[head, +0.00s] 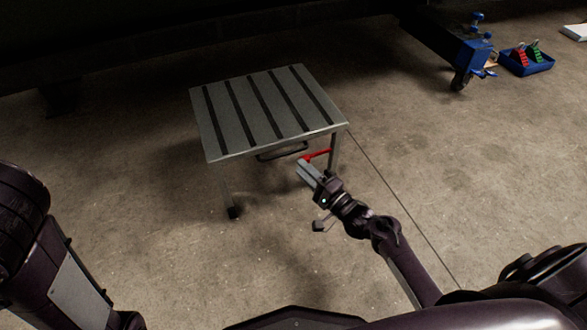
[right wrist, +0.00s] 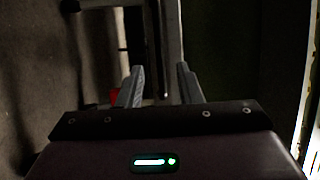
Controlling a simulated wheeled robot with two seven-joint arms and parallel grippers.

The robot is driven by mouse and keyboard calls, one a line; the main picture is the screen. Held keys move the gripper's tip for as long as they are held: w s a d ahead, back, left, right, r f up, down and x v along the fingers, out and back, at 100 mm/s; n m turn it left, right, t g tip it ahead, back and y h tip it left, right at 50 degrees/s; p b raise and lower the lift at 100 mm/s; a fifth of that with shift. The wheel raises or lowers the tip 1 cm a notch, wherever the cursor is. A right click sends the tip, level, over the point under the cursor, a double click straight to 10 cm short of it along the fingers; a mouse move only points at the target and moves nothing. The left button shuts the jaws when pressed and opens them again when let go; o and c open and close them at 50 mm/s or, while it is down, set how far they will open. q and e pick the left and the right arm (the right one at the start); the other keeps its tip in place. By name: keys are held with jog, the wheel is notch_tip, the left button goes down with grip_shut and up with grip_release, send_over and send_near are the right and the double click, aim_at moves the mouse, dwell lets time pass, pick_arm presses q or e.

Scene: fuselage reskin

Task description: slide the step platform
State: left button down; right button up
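The step platform (head: 262,115) stands on the concrete floor in the middle of the head view, a grey top with dark anti-slip strips on thin legs. A dark handle (head: 282,151) hangs under its near edge, and a red bar (head: 317,154) shows by its near right leg. My right gripper (head: 305,169) is just in front of that near right corner, below the top. In the right wrist view its two fingers (right wrist: 160,88) are apart, with a grey frame part of the platform beyond them. I cannot tell whether they touch anything. My left gripper does not show.
A blue wheeled stand (head: 467,58) and a blue tray (head: 526,62) with red and green tools are at the back right. A thin dark line runs along the floor right of the platform. The floor left and right of the platform is clear.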

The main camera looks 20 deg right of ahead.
jog(key=b+x, duration=0.2)
jog(key=x, duration=0.3)
jog(key=shift+a, duration=0.1)
grip_shut()
